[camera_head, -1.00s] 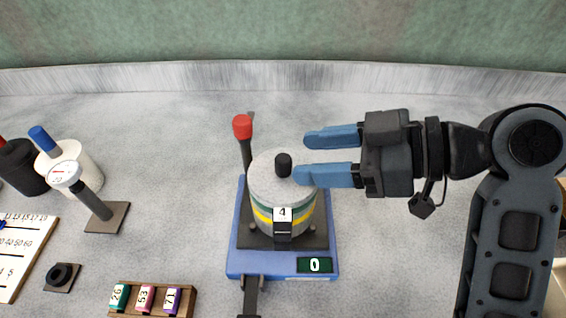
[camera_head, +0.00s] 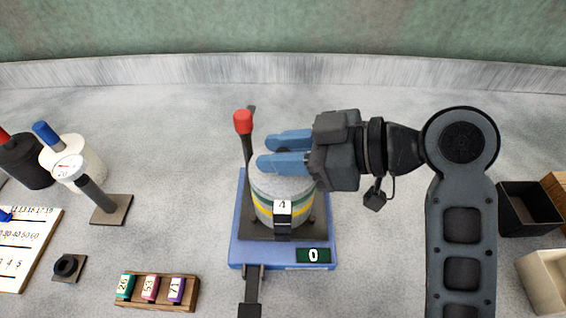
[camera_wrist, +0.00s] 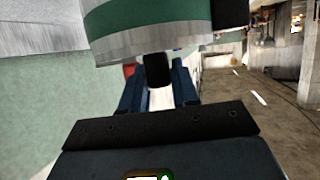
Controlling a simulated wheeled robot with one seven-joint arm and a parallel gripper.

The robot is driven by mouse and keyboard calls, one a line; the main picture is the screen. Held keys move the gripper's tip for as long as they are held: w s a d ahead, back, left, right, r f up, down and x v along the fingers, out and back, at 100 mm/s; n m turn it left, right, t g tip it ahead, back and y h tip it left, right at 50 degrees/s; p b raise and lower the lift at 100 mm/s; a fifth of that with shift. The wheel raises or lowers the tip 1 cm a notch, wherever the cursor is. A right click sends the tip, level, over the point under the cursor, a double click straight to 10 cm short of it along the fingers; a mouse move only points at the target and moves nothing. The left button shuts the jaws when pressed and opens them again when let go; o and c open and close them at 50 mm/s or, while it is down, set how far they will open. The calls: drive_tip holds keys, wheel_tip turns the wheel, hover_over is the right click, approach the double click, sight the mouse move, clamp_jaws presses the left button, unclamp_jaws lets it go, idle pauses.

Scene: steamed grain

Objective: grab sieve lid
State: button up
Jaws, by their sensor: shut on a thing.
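The sieve lid (camera_head: 284,187) is the grey round top of a sieve stack (camera_head: 270,209) with green and yellow bands, seated on a blue shaker base (camera_head: 240,247). My gripper (camera_head: 283,152) is over the lid, its two blue fingers on either side of the lid's black knob. The fingers hide the knob in the head view. In the wrist view the black knob (camera_wrist: 157,70) sits between the fingers (camera_wrist: 157,92), which are shut on it. The lid still appears to rest on the stack.
A red-topped lever (camera_head: 243,122) stands close behind the stack at left. A wooden rack of coloured weights (camera_head: 158,291), a dial gauge (camera_head: 84,181) and bottles are at left. A black bin (camera_head: 528,208) is at right.

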clamp_jaws()
drive_tip(key=shift+r, duration=0.15)
